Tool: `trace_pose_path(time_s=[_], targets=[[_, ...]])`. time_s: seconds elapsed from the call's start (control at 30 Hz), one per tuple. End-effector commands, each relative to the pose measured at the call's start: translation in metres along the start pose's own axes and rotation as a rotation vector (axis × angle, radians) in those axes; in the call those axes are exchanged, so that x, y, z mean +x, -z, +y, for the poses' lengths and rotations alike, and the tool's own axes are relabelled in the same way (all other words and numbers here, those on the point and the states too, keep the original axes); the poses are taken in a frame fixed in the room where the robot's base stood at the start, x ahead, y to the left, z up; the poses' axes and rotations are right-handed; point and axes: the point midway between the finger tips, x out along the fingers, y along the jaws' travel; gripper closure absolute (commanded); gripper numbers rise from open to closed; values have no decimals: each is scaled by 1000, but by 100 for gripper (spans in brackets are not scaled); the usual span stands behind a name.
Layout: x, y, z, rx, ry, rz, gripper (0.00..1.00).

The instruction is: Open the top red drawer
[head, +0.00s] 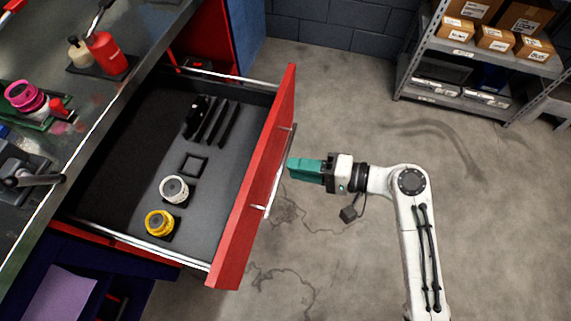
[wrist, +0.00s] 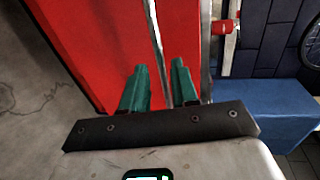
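The top red drawer (head: 250,190) stands pulled far out from the workbench, its dark-lined inside showing. Its thin metal handle (head: 277,172) runs along the outer face of the red front. My gripper (head: 291,168), with teal fingers, is at the handle's middle, level with the drawer front. In the wrist view, my gripper's fingers (wrist: 160,80) stand apart, and the handle bar (wrist: 156,38) runs through the gap between them. A gap shows beside the bar, so the fingers do not look closed on it. The exact depth of the bar between them is hard to tell.
The drawer holds a white roll (head: 174,189), a yellow roll (head: 160,223) and black parts (head: 212,122). The workbench (head: 95,135) carries a red bottle (head: 106,53) and tools. A shelf (head: 470,50) with boxes stands at the back right. Bare floor (head: 340,100) lies around my arm.

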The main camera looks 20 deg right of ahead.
Motion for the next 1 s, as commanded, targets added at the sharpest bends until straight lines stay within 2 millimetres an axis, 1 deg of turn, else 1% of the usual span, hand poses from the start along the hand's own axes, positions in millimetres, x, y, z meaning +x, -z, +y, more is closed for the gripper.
trace_pose_path(time_s=[0.03, 0.2, 0.3, 0.4, 0.53, 1.0], targets=[[-11, 0, 1, 0, 0, 3, 71], [-41, 0, 1, 0, -1, 2, 71], [-53, 0, 1, 1, -1, 1, 71], [-60, 0, 1, 1, 0, 0, 71], [-63, 0, 0, 0, 0, -1, 71], [-63, 0, 0, 0, 0, -1, 71]])
